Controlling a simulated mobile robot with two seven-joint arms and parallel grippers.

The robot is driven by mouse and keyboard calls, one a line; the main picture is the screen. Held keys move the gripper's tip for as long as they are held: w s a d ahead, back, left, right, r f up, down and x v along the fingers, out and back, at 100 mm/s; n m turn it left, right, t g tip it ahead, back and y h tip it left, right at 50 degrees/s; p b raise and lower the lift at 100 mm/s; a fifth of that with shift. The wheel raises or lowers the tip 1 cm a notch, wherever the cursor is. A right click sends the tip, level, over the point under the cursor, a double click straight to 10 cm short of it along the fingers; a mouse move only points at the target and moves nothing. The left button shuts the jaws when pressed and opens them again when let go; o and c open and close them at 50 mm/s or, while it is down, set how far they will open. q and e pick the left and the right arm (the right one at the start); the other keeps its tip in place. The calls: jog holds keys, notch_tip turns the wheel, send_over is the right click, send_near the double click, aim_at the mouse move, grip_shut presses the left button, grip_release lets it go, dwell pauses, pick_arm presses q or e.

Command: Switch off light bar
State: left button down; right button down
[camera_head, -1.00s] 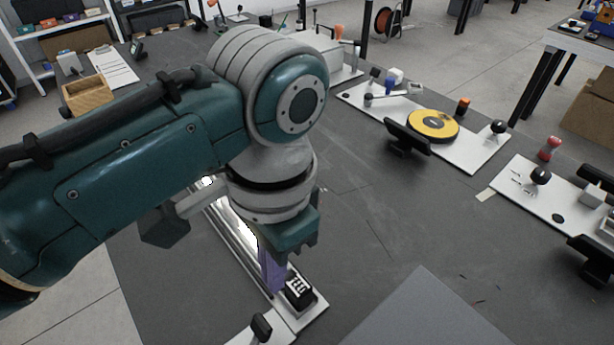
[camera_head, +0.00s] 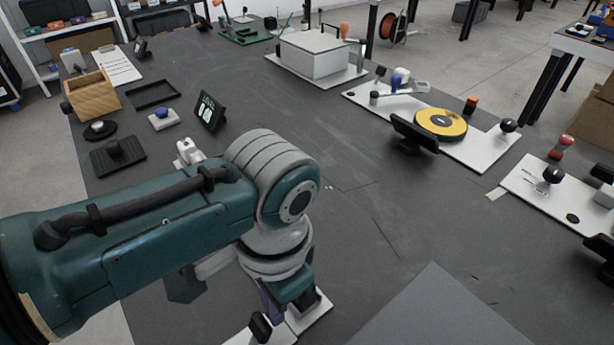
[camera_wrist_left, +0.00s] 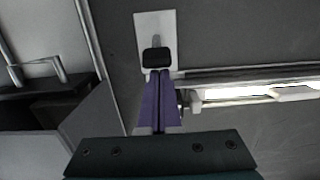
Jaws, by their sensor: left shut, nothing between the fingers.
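The light bar (camera_wrist_left: 250,92) glows white at the right of the left wrist view, so it is lit there. In the head view my arm hides most of it, and only its white base end (camera_head: 318,316) shows. My left gripper (camera_wrist_left: 159,74) has two purple fingers shut together with nothing between them. In the head view the gripper (camera_head: 270,312) is low beside the bar's base end, and its tips are partly hidden. A black knob (camera_wrist_left: 157,57) on a white plate (camera_wrist_left: 155,24) lies just beyond the fingertips; contact cannot be told. My right gripper is out of view.
A grey flat panel (camera_head: 435,310) lies at the front right. A dark display (camera_head: 208,112), a wooden box (camera_head: 92,97) and a white box (camera_head: 314,53) stand farther back. A yellow disc (camera_head: 440,124) sits on a white board. The middle of the table is clear.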

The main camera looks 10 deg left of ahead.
aim_at(256, 326)
pick_arm(q)
jog(key=shift+f, duration=0.1)
dwell(0.3)
jog(key=shift+s+a+r+t+h+p, duration=0.35)
jog(key=shift+s+r+t+h+p, duration=0.2)
jog(key=shift+p, duration=1.35)
jog(key=t+p, duration=0.1)
jog(key=s+h+p, duration=0.1)
jog(key=shift+a+r+t+p, duration=0.2)
jog(key=shift+a+t+p, duration=0.15)
jog(key=shift+a+p, duration=0.05)
jog(key=shift+s+a+t+h, duration=0.2)
jog(key=shift+t+h, duration=0.05)
jog(key=shift+t, duration=0.05)
jog(key=shift+s+a+f+t+h+p, duration=0.1)
jog(key=shift+s+a+t+h+p, duration=0.1)
jog(key=shift+s+t+h+p, duration=0.15)
jog(key=shift+s+a+f+t+h+b, duration=0.15)
jog(key=shift+s+a+t+h+b, duration=0.25)
jog(key=shift+t, duration=0.35)
jog(key=shift+w+d, duration=0.2)
jog(key=shift+w, duration=0.05)
jog(key=shift+r, duration=0.25)
jog(key=shift+r+p, duration=0.7)
jog(key=shift+p, duration=0.2)
